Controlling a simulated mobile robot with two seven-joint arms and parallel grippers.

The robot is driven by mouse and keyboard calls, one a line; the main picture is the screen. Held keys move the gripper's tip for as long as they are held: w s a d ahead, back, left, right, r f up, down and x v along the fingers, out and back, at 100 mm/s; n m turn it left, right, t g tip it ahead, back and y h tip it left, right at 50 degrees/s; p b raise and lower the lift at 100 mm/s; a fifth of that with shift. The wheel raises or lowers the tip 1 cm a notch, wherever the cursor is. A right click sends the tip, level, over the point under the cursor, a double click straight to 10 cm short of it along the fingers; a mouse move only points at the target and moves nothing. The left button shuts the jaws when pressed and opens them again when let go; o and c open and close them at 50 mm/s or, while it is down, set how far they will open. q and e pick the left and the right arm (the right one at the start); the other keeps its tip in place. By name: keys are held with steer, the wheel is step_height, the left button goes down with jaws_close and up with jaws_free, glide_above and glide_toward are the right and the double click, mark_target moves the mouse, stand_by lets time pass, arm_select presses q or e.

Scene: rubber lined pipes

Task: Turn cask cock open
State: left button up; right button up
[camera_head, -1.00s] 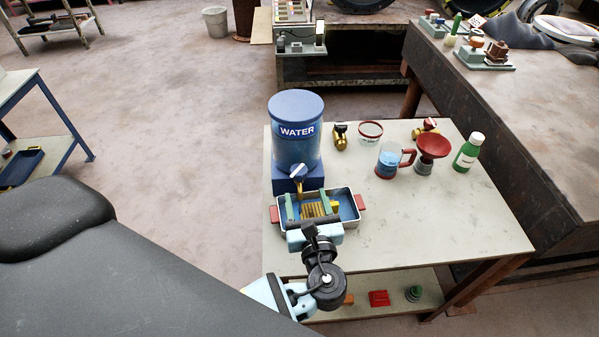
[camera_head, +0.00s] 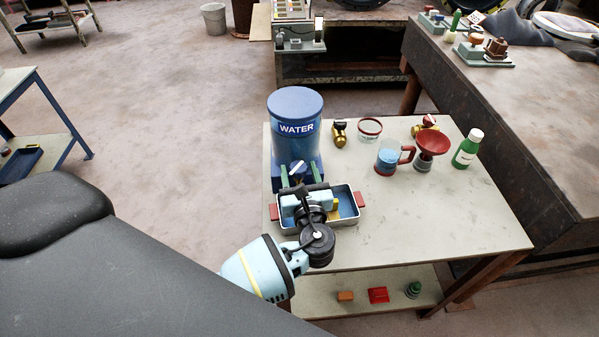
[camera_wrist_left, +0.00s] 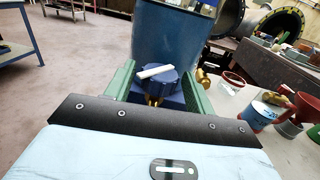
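The blue cask (camera_head: 293,148) labelled WATER stands on a blue base at the table's back left. Its brass cock has a blue knob with a white bar (camera_head: 298,167) on its front. In the left wrist view the bar (camera_wrist_left: 156,71) lies roughly crosswise, slightly tilted. My left gripper (camera_head: 299,174) is open, with one green finger on each side of the knob. The knob shows between the fingers in the left wrist view, with a gap visible; whether either finger touches it I cannot tell. My right gripper is not in view.
A metal tray with red handles (camera_head: 349,219) lies below my left gripper, which hides part of it. A mug (camera_head: 387,158), red funnel (camera_head: 433,146), green bottle (camera_head: 466,152), glass bowl (camera_head: 369,129) and brass fittings (camera_head: 339,133) stand to the right. The table's front right is clear.

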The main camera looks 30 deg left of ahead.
arm_select(q)
steer(key=c, duration=0.8)
steer(key=shift+o, duration=0.2)
steer(key=shift+w+d+r+n+g+y, duration=0.1)
steer(key=shift+d+n+g+y, duration=0.05)
steer(key=shift+n+g+y, duration=0.65)
steer(key=shift+w+d+n+g+y, duration=0.1)
steer(key=shift+n+g+y, duration=1.35)
steer(key=shift+g, duration=0.35)
steer(key=o, duration=1)
steer(key=shift+c, duration=0.2)
